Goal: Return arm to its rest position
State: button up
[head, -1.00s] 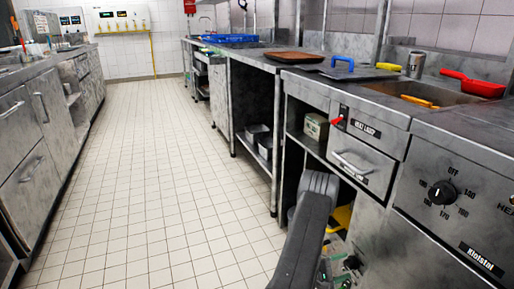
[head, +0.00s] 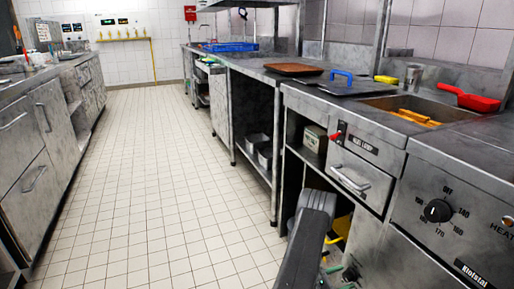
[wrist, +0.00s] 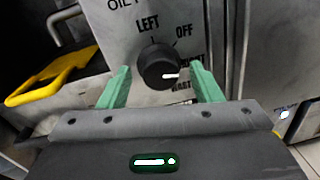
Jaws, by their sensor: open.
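My arm reaches down in the lower middle of the head view, beside the counter front. My gripper (wrist: 162,84) has two green fingers, spread apart with nothing held between them. In the wrist view a round black knob (wrist: 158,66) on a grey panel appears between the fingertips; I cannot tell how far apart they are in depth. Its white mark points right. Labels around it read LEFT and OFF, with others partly hidden. In the head view the gripper is low at the counter's open lower bay, mostly hidden by my arm.
A yellow handle-like part (wrist: 58,74) is left of the knob. The steel counter holds a brown tray (head: 294,69), blue-handled item (head: 342,76), red scoop (head: 470,99) and sink with orange pieces (head: 416,117). A dial (head: 437,210) is at right. The tiled aisle (head: 150,180) is clear.

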jog(key=shift+n, duration=0.5)
jog(key=shift+p+v, duration=0.45)
jog(key=shift+v, duration=1.2)
